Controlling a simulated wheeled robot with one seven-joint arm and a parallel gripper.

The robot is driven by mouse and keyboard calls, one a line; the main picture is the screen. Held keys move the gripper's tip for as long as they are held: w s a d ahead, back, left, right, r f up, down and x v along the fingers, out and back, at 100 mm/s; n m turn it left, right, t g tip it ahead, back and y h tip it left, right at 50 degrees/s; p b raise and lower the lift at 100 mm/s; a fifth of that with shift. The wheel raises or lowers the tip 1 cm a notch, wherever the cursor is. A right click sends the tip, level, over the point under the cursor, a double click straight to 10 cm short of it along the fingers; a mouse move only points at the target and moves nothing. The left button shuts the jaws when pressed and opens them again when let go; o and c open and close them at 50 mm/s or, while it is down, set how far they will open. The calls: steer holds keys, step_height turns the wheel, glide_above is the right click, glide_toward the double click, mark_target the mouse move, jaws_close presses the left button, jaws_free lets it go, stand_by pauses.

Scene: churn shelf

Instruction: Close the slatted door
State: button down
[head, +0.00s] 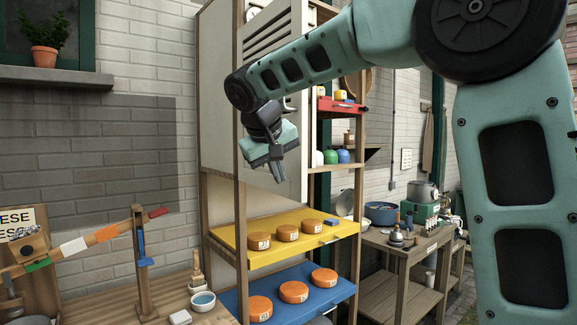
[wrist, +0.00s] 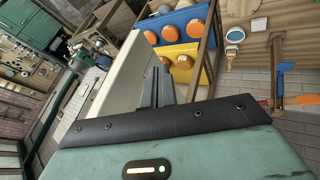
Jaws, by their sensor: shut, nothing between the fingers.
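The slatted door (head: 255,60) is a pale panel with dark slats near its top, on the upper part of a wooden shelf unit. It stands open, with the shelves behind showing past its right edge. My gripper (head: 280,177) is shut and empty, pointing down in front of the door's lower part. In the wrist view the shut fingers (wrist: 158,75) lie beside the edge of the pale door panel (wrist: 122,75). I cannot tell whether they touch it. My arm hides part of the door's slats and middle.
Below the door are a yellow shelf (head: 262,258) and a blue shelf (head: 312,303) with orange cheeses. A red tray (head: 345,105) and jars stand on the upper shelves. A workbench with a beam balance (head: 105,233) is at left; a table with pots (head: 415,240) is at right.

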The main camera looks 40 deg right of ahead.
steer(key=shift+s+d+r+p, duration=0.15)
steer(key=shift+d+p, duration=0.2)
steer(key=shift+d, duration=1.1)
